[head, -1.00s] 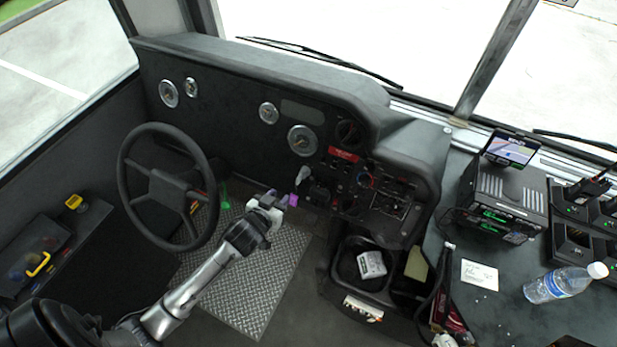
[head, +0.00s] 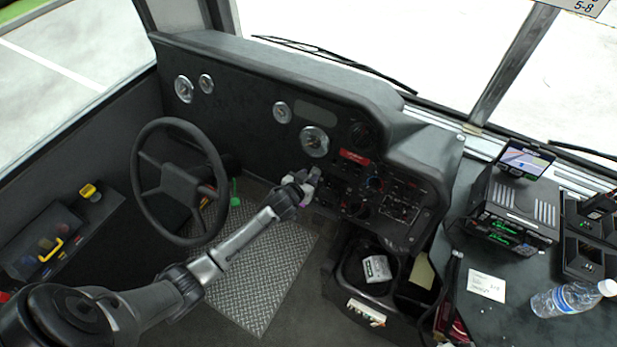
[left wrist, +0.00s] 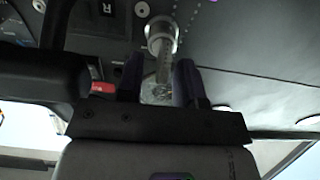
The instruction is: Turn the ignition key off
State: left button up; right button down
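The ignition key (left wrist: 162,72) shows in the left wrist view as a pale metal shaft below a round silver lock (left wrist: 161,34) on the dark dash. Its clear bow lies between the two dark purplish fingers of my left gripper (left wrist: 158,88). The fingers stand close together with the bow filling the gap, so the gripper looks shut on the key. In the head view, my left gripper (head: 308,186) is at the dash, right of the steering wheel (head: 180,185), and largely hides the key. My right gripper is not in view.
The dash (head: 240,100) carries gauges and a switch panel (head: 400,205) right of the gripper. A storage bin (head: 350,270) stands below. A radio unit (head: 515,205) and a water bottle (head: 568,299) are at the right. The tread-plate floor (head: 265,270) is clear.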

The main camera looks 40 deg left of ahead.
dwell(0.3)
pick_arm(q)
grip_shut()
dwell(0.4)
